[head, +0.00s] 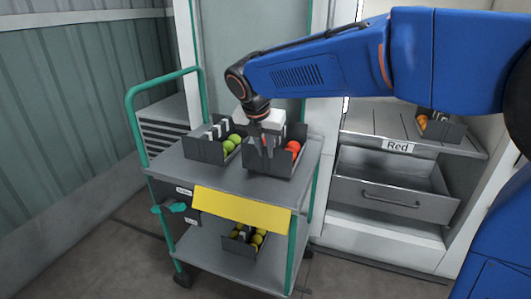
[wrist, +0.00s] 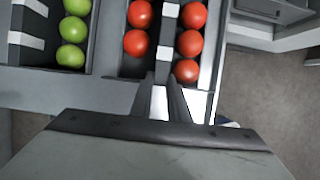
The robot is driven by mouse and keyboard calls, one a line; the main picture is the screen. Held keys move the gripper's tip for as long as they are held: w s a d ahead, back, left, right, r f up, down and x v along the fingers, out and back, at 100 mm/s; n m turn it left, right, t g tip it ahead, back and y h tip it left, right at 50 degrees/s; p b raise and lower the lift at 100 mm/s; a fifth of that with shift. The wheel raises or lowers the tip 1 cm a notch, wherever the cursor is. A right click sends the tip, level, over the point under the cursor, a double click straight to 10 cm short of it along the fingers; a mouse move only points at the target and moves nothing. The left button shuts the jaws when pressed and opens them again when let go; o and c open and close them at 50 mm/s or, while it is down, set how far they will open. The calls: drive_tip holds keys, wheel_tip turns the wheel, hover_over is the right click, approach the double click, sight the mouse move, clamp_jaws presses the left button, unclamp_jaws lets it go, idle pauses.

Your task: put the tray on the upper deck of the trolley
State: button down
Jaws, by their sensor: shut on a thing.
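The dark grey tray of red tomatoes (head: 262,168) is at the right part of the trolley's upper deck (head: 218,175), level, beside a tray of green tomatoes (head: 203,152). I cannot tell for sure whether it rests on the deck or hangs just above it. My gripper (head: 267,148) points down and is shut on the middle divider of the red tomato tray. In the wrist view the fingertips (wrist: 162,80) sit at the divider's near end, with red tomatoes on both sides. My gripper hides part of the tray in the head view.
The trolley has a green handle frame (head: 131,125) and a yellow front panel (head: 243,210). Its lower deck holds a tray of yellow-green tomatoes (head: 240,247). To the right, a cabinet has an open drawer (head: 405,196) marked "Red" and another tray (head: 450,132) with orange tomatoes on top.

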drive_tip(key=shift+f, duration=0.6)
drive_tip(key=c, duration=1.7)
unclamp_jaws()
drive_tip(key=v, duration=1.2)
drive_tip(key=shift+w, duration=0.1)
